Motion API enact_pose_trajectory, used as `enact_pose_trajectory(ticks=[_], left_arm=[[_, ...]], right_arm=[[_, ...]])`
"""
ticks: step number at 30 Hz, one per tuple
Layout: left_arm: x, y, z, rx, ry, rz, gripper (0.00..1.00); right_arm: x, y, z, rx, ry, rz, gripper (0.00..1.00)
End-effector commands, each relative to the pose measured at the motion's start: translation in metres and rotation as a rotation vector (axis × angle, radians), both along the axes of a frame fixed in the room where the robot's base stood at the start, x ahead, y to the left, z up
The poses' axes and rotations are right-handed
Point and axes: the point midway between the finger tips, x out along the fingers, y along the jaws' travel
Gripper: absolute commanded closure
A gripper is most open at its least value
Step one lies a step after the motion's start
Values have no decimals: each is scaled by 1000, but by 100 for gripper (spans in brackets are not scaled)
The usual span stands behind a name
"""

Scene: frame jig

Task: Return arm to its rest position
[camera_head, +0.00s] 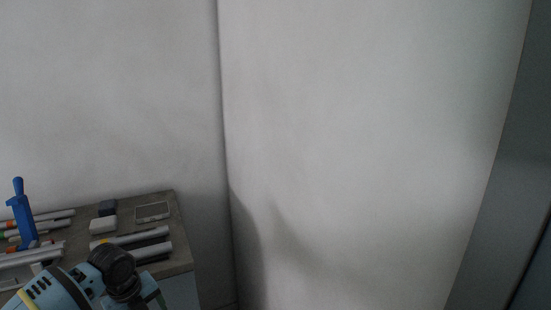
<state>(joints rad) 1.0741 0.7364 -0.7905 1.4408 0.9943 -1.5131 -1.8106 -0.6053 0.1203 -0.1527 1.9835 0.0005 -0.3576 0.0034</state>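A light blue and black piece of my arm (68,290), with a yellow stripe, rises from the bottom edge at the lower left. It overlaps the near part of a grey workbench (181,262). I cannot make out any gripper fingers on it. My left and right grippers do not show in this view. Whether either holds something cannot be seen.
On the bench are grey bars (135,238), a blue upright clamp-like tool (22,215), a white block (103,225), a dark block (107,207) and a flat framed plate (152,212). Pale walls (350,150) stand behind. A dark panel (500,220) is at right.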

Motion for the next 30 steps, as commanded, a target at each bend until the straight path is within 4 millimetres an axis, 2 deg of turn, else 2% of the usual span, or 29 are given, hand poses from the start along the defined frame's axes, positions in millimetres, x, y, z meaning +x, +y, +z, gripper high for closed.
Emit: enact_pose_trajectory(ticks=[1,6,11,15,22,30], left_arm=[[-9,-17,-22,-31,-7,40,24],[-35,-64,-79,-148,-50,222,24],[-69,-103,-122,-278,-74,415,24],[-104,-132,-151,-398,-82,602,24],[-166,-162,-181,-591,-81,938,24],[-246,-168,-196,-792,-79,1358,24]], right_arm=[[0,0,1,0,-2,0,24],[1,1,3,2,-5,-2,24],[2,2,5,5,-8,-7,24],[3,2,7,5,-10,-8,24],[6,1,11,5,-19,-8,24],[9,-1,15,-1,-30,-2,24]])
